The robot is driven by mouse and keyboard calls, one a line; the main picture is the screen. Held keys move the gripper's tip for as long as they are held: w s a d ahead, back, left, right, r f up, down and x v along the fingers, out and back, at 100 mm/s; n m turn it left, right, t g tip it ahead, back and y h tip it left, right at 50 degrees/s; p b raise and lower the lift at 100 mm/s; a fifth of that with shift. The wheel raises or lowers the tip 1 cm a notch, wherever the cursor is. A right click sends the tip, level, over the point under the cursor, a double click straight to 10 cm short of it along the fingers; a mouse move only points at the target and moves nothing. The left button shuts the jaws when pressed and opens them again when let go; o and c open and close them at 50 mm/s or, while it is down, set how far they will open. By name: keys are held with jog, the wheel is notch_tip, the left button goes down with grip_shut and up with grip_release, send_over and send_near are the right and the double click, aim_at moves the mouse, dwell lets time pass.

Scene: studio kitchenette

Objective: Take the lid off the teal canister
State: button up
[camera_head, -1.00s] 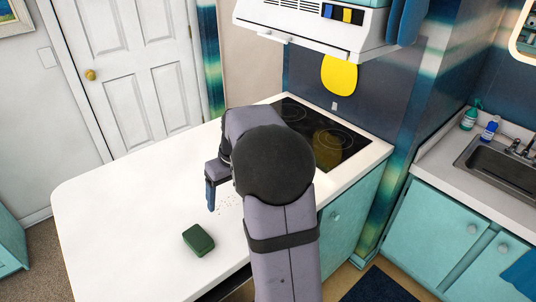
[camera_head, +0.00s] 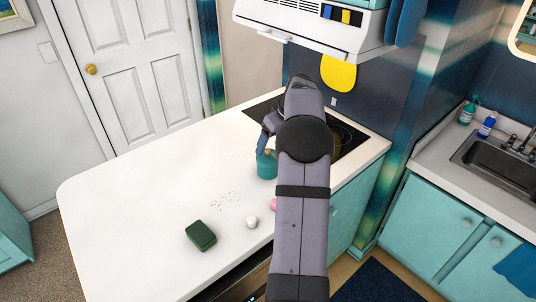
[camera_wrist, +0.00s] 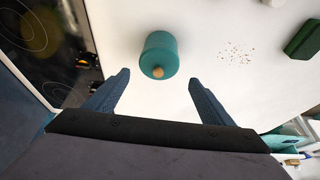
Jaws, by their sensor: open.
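The teal canister (camera_head: 267,165) stands upright on the white counter, just left of my arm in the head view. In the wrist view the teal canister (camera_wrist: 159,54) is ahead of my fingertips, with a round tan knob (camera_wrist: 158,72) on its lid. My gripper (camera_wrist: 160,80) is open and empty, one blue finger to each side of the canister, which sits slightly beyond the tips. In the head view my gripper (camera_head: 266,140) is at the canister's top, partly hidden by my arm. I cannot tell whether any finger touches the lid.
A dark green block (camera_head: 201,235) lies on the counter (camera_head: 130,200) near scattered crumbs (camera_head: 225,200). A small white object (camera_head: 252,221) and a pink object (camera_head: 274,204) are beside my arm. The black cooktop (camera_head: 345,138) is behind. The counter's left part is clear.

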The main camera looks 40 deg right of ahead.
aim_at(269, 151)
jog(key=shift+p+x, duration=1.6)
jog(key=shift+x, duration=1.2)
jog(key=shift+d, duration=0.1)
jog(key=shift+c, duration=0.6)
